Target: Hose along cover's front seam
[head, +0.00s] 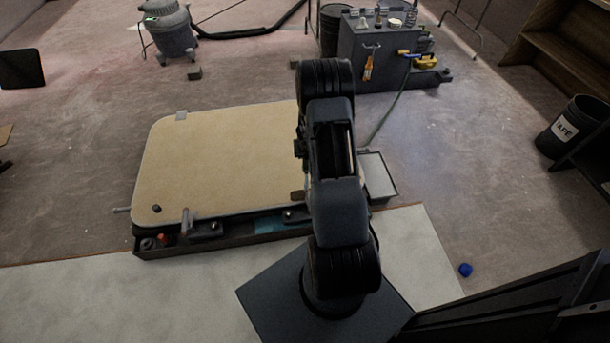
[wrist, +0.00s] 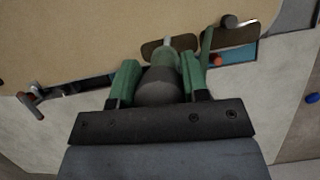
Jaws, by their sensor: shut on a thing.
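The tan cover (head: 225,150) lies flat with rounded corners; it fills the upper left of the wrist view (wrist: 90,35). Its front edge runs above a dark tray-like ledge (head: 170,250) with latches. My gripper (wrist: 158,75) has green fingers shut on a grey rounded nozzle-like piece (wrist: 158,88). Its pale tip points at the cover's front edge; whether it touches cannot be told. A thin greenish hose (head: 390,115) runs from the grey cabinet toward my arm. Its far end is hidden. In the head view my arm hides my gripper and the cover's right part.
A blue ball (head: 465,270) lies on the floor at right. A grey box (head: 378,178) stands beside the cover. The grey cabinet (head: 370,55) with bottles, a dark bin (head: 572,127) and a vacuum-like drum (head: 172,35) stand farther off.

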